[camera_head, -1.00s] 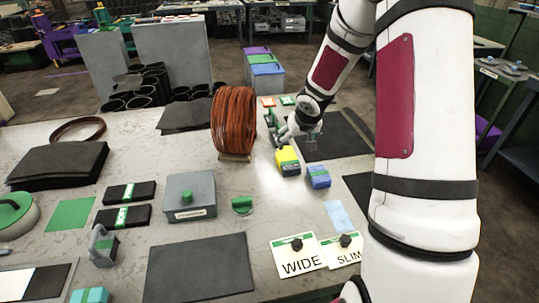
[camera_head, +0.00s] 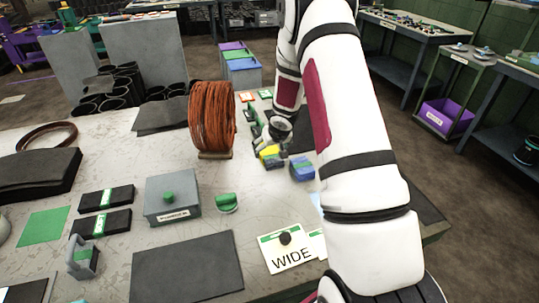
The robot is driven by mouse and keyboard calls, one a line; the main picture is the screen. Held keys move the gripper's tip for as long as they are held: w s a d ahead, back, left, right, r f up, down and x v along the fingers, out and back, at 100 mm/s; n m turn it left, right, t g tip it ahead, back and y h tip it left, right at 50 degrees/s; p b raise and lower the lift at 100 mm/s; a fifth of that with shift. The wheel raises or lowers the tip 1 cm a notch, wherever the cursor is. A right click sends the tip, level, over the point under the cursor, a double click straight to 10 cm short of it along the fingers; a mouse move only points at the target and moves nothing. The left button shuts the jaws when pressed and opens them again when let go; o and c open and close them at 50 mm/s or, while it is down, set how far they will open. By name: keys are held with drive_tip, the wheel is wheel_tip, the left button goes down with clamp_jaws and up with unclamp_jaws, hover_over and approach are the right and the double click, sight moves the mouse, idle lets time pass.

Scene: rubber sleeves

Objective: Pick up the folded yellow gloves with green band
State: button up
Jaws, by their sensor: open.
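The folded yellow gloves with a green band (camera_head: 271,160) lie on the table just right of the brown coil. The end of my arm is over them, and my gripper (camera_head: 267,147) is at their upper side, partly covering them. The fingers are small and dark here, and I cannot tell whether they touch the gloves. My gripper is open. The folded blue gloves (camera_head: 303,169) lie close by on the right, a small gap away.
The upright brown coil (camera_head: 212,118) stands close on the left. A grey box with a green knob (camera_head: 172,198), a green tape-like piece (camera_head: 227,203) and a WIDE card (camera_head: 288,249) are nearer. A dark flat mat (camera_head: 186,266) lies in front.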

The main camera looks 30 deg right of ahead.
sight(270, 151)
drive_tip(key=x, duration=0.3)
drive_tip(key=shift+f, duration=0.15)
drive_tip(key=c, duration=1.3)
